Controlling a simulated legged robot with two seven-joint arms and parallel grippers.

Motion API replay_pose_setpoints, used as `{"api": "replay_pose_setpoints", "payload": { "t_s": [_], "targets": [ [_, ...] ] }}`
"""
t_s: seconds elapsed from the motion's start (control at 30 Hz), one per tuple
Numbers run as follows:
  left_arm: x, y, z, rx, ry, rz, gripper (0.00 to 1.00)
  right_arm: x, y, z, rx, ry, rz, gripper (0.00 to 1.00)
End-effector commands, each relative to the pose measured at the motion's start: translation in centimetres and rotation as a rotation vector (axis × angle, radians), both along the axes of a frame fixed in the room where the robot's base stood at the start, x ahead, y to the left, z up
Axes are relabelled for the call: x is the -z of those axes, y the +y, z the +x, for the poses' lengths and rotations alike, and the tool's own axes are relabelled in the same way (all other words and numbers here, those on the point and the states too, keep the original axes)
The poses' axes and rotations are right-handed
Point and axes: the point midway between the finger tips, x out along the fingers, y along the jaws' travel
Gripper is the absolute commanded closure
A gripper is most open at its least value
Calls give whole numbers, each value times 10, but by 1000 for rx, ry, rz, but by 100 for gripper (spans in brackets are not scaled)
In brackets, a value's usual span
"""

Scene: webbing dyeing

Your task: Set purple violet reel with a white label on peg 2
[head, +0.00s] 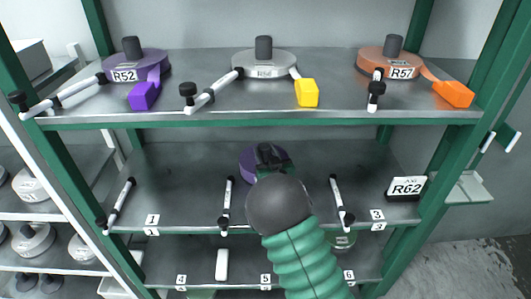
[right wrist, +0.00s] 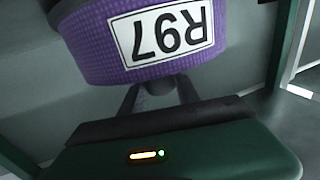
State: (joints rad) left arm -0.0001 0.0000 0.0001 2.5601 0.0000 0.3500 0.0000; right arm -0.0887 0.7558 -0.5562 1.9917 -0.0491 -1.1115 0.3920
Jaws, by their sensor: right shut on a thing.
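A purple violet reel with a white label reading R97 (right wrist: 160,45) fills the top of the right wrist view, its label upside down. In the head view the purple reel (head: 247,160) shows partly, over the middle shelf (head: 185,170). My right gripper (head: 268,158) is shut on it; the gripper's fingers also show in the right wrist view (right wrist: 160,97), just below the label. My arm covers much of the reel and the shelf's middle section. The number 2 and its peg cannot be made out. My left gripper is not in view.
The top shelf holds a purple reel R52 (head: 150,64), a grey reel (head: 264,63) and an orange reel R57 (head: 385,63). White rods with black ends (head: 227,200) (head: 338,200) flank my arm. An RG2 block (head: 405,188) stands right. The middle shelf's left section is clear.

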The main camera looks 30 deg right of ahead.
Motion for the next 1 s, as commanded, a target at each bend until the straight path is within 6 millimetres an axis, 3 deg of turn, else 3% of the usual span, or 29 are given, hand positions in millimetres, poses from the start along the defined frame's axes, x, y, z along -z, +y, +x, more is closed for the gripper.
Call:
{"api": "replay_pose_setpoints", "payload": {
  "t_s": [0.4, 0.43, 0.6, 1.0],
  "targets": [
    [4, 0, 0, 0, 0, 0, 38, 3, -1, 0, 0, -6, -1, 100],
    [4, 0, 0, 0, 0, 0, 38, 3, -1, 0, 0, -6, -1, 59],
    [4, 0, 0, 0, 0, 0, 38, 4, 0, 0, 0, -3, 0, 37],
    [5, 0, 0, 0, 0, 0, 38, 7, 2, -8, 0, 3, 2, 36]
  ]
}}
